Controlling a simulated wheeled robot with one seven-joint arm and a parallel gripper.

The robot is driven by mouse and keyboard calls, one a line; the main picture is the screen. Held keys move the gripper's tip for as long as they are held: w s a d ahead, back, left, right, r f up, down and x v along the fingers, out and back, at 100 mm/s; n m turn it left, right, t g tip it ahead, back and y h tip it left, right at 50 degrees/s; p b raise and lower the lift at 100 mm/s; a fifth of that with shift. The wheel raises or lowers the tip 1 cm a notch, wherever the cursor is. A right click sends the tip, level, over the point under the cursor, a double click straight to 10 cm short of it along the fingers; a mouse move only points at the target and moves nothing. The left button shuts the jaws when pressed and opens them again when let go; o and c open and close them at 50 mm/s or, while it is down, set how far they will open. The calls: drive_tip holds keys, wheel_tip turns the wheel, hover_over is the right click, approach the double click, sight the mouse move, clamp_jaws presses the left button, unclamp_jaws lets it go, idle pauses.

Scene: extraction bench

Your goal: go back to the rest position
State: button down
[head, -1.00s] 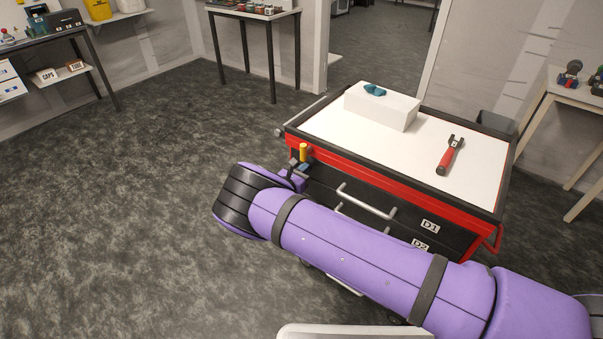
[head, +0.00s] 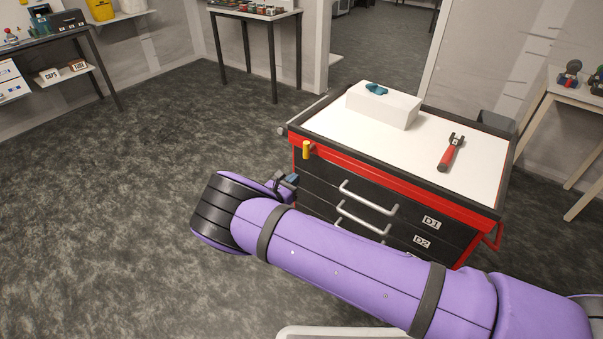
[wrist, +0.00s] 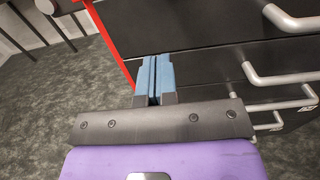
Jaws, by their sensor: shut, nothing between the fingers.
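My gripper (head: 291,180) is at the end of my purple arm, in front of the left part of the black and red drawer cabinet (head: 330,172) in the head view. In the wrist view its two blue fingers (wrist: 154,78) are together with nothing between them. Drawer fronts and silver handles (wrist: 285,78) lie beyond and to the right of the fingers there. The drawers D1 and D2 look closed.
On the white cabinet top (head: 340,125) are a white box (head: 385,107) with a teal item (head: 376,89) on it and a red-handled tool (head: 450,153). The carpet (head: 130,220) to the left is clear.

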drive_tip(key=v, duration=0.6)
drive_tip(key=w+d+r+m+g+h, duration=0.1)
drive_tip(key=d+r+m+g, duration=0.5)
drive_tip(key=r, duration=0.4)
drive_tip(key=w+d+r+m+g, duration=0.2)
drive_tip(key=d+r+m+g, duration=0.15)
drive_tip(key=d+r, duration=0.55)
drive_tip(key=s+d+r+m+g+y, duration=0.2)
drive_tip(key=s+d+r+m, duration=0.2)
drive_tip(key=d+r, duration=0.35)
drive_tip(key=s+d+r+m+g+y, duration=0.25)
drive_tip(key=d+r+m, duration=0.3)
drive_tip(key=r, duration=0.35)
drive_tip(key=s+d+r+m+t+y, duration=0.1)
drive_tip(key=s+d+r+m+y, duration=0.1)
drive_tip(key=s+d+r, duration=0.5)
drive_tip(key=s+d+r+m+y, duration=0.25)
drive_tip(key=s+r, duration=0.25)
drive_tip(key=s, duration=0.3)
drive_tip(key=s+d+r+m+t+y, duration=0.1)
drive_tip(key=s+m, duration=0.1)
drive_tip(key=s, duration=0.7)
drive_tip(key=s+r+m+t+y, duration=0.1)
drive_tip(key=s+r+m+t, duration=0.1)
drive_tip(key=s, duration=0.7)
drive_tip(key=shift+d+m, duration=0.4)
drive_tip(key=shift+m, duration=0.35)
drive_tip(key=shift+s, duration=0.1)
